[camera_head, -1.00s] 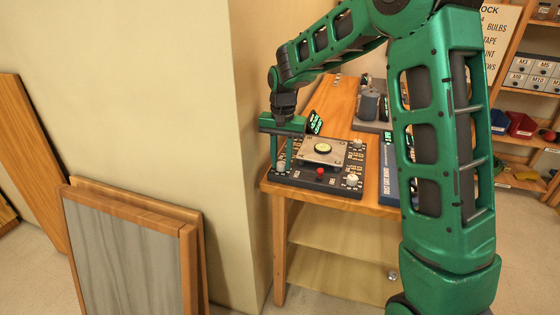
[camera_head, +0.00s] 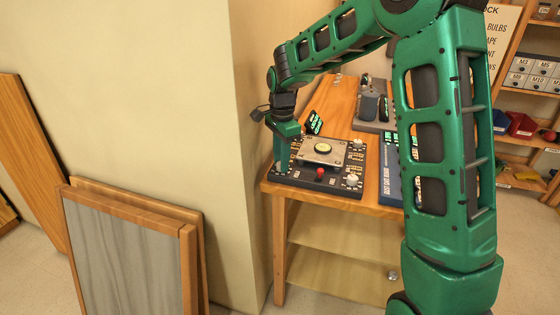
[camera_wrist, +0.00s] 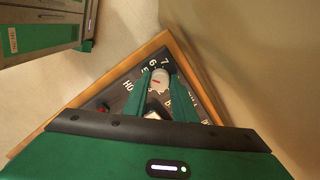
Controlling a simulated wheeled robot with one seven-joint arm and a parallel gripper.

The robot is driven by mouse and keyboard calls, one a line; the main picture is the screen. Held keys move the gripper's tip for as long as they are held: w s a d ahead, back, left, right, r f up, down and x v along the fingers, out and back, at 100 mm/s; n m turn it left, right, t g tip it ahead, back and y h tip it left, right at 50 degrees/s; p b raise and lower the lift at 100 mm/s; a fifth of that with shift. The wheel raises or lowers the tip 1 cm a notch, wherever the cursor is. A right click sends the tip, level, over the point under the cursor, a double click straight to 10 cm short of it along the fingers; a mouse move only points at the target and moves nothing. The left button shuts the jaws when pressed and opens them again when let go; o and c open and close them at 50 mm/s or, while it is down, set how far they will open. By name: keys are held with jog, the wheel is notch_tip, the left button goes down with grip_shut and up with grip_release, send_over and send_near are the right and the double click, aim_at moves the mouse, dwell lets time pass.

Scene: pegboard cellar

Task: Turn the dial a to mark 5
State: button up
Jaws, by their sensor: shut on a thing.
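The control panel (camera_head: 318,184) is a dark board on the wooden table, with a raised plate, a red button and pale knobs. My gripper (camera_head: 281,168) points down at its front left corner. In the wrist view my gripper (camera_wrist: 160,88) has its two green fingers shut on a pale dial knob (camera_wrist: 159,77) with a red mark. White numerals 5, 6 and 7 show around the far side of this knob. The fingers hide part of the scale. Which letter the dial bears cannot be read, nor exactly which numeral the red mark meets.
A red button (camera_head: 320,172) and another pale knob (camera_head: 352,180) sit on the panel near my gripper. A blue box or book (camera_head: 391,170) lies to the right. A grey device (camera_head: 370,106) stands behind. The wall (camera_head: 243,150) is close on the left.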

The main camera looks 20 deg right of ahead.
jog(key=shift+w+r+m, duration=0.2)
jog(key=shift+w+m, duration=0.05)
jog(key=shift+m, duration=0.15)
jog(key=o, duration=1)
jog(key=shift+o, duration=0.2)
jog(key=shift+f, duration=0.1)
jog(key=shift+s, duration=0.1)
notch_tip(320, 180, up, 11)
jog(key=shift+f, duration=0.15)
